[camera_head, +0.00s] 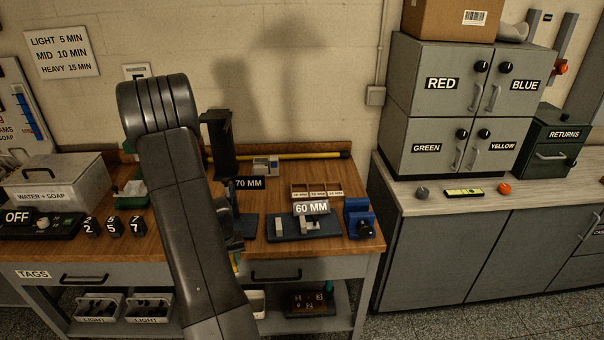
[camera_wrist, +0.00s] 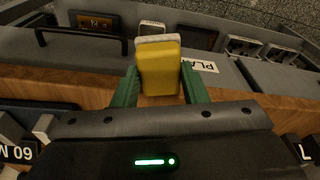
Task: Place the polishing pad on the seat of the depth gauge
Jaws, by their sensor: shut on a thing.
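The polishing pad (camera_wrist: 159,70), a yellow block with a pale layer along its top edge, is between the green fingers of my gripper (camera_wrist: 159,74) in the wrist view. My gripper is shut on it, near the wooden bench's front edge. In the head view my arm hides most of the gripper and pad; only a sliver of yellow shows. No part is labelled depth gauge. A low dark-based device marked 60 MM (camera_head: 311,208) stands on the bench, right of my gripper. Another device marked 70 MM (camera_head: 249,184) stands behind, partly hidden by my arm.
A blue vise-like device (camera_head: 360,217) stands at the bench's right end. A small divided wooden tray (camera_head: 316,189) sits behind the 60 MM device. Black number blocks (camera_head: 114,226) and a WATER + SOAP bin (camera_head: 62,187) are at left. The bench's front right strip is clear.

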